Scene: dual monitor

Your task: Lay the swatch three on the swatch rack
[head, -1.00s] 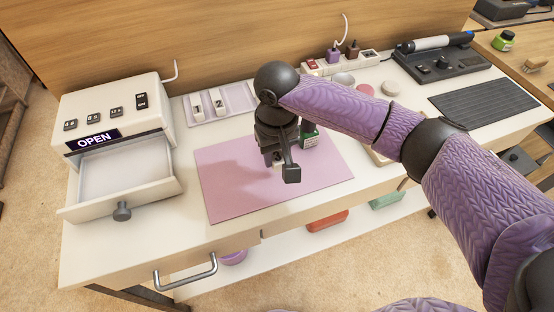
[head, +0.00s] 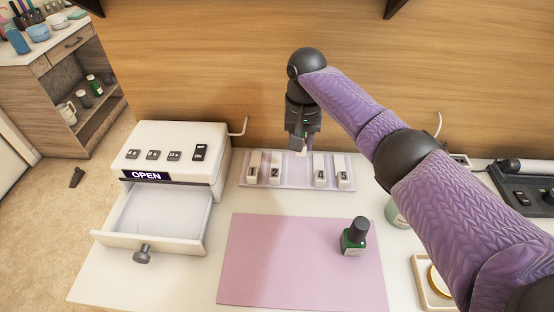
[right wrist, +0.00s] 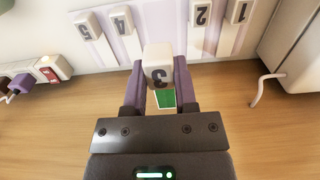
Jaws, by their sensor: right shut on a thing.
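Swatch three (right wrist: 158,66), a white block marked 3 with a green part, is held between the purple fingers of my right gripper (right wrist: 160,85). In the head view my right gripper (head: 302,143) is above the swatch rack (head: 297,183), over the space between swatches two and four. The rack is pale lilac and holds swatch one (head: 254,164), swatch two (head: 275,167), swatch four (head: 319,170) and swatch five (head: 342,172). In the wrist view the block is in front of the rack's gap; contact with the rack cannot be told. My left gripper is out of view.
A white unit with an open drawer (head: 160,215) stands left of the rack. A green bottle (head: 354,236) stands on the pink mat (head: 290,265). A wooden wall (head: 240,60) rises behind. A power strip (right wrist: 45,72) is beside the rack.

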